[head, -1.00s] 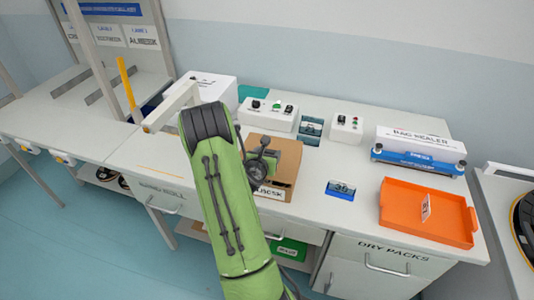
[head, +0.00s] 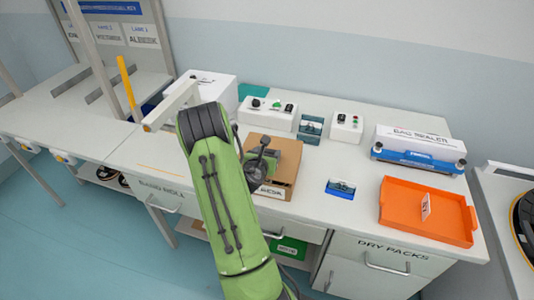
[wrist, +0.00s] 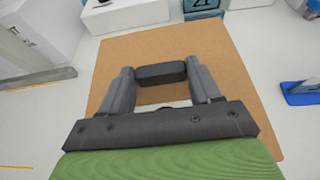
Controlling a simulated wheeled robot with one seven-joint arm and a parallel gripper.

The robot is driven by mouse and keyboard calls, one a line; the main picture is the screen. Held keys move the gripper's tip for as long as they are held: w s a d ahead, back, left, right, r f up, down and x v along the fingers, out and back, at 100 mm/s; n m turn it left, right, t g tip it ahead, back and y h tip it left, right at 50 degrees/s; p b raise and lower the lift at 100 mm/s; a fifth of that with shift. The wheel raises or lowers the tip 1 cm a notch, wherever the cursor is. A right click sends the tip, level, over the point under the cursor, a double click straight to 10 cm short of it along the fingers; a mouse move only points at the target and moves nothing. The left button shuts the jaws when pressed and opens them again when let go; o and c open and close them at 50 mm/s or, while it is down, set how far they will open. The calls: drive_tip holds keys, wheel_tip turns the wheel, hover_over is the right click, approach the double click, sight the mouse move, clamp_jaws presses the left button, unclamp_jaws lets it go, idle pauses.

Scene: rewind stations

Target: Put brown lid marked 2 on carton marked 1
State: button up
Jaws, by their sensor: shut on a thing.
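A brown lid (wrist: 208,55) fills the middle of the wrist view as a flat brown square. It has a dark bar-shaped handle (wrist: 160,73). My gripper (wrist: 160,76) is shut on this handle, with one grey finger at each end. In the head view, my gripper (head: 262,158) is partly hidden by my green arm, above the brown carton (head: 282,186) with a white printed label on its front. The lid lies over the carton's top; I cannot tell whether it rests on the rim or hangs just above. I cannot read a number on either.
A blue-framed sign (head: 341,188) lies right of the carton, with an orange tray (head: 430,212) farther right. White control boxes (head: 268,113) and a bag sealer (head: 418,148) stand behind. A white box (head: 213,88) is at back left. The bench between carton and tray is mostly clear.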

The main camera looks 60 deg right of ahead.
drive_tip(key=shift+f+b, duration=0.7)
drive_tip(key=shift+f, duration=0.3)
drive_tip(key=o, duration=1.1)
drive_tip(key=shift+b+v, duration=6.6)
drive_tip(key=shift+v, duration=1.3)
drive_tip(key=shift+r, duration=0.1)
